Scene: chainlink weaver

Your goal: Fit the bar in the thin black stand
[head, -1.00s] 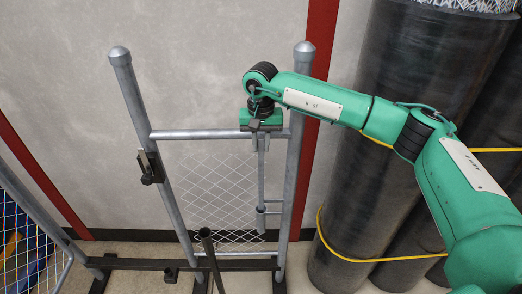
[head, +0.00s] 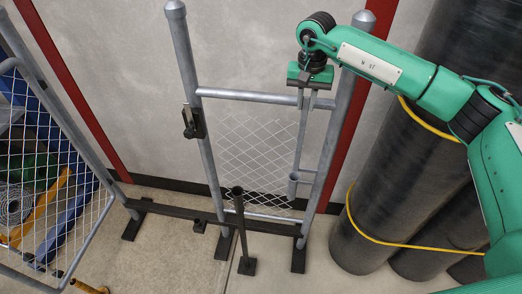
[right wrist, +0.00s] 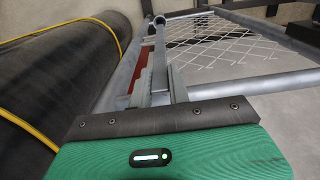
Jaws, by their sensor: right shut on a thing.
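A thin grey bar (head: 301,140) hangs nearly upright in front of the right side of a grey metal frame. My right gripper (head: 314,100) is shut on its upper end, near the frame's top rail. The bar's lower end meets a short grey tube (head: 293,187); I cannot tell if it sits inside. In the right wrist view the bar (right wrist: 158,60) runs away from the jaws toward a round ring-like end. The thin black stand (head: 241,230) is upright on the floor, left of and below the bar, with an open tubular top. My left gripper is not in view.
The grey frame (head: 208,150) with wire mesh (head: 250,160) stands behind the black stand on dark feet. Tall dark rolls (head: 380,200) with yellow bands stand at right. Another mesh panel (head: 75,180) is at left. Bare floor (head: 180,265) lies in front.

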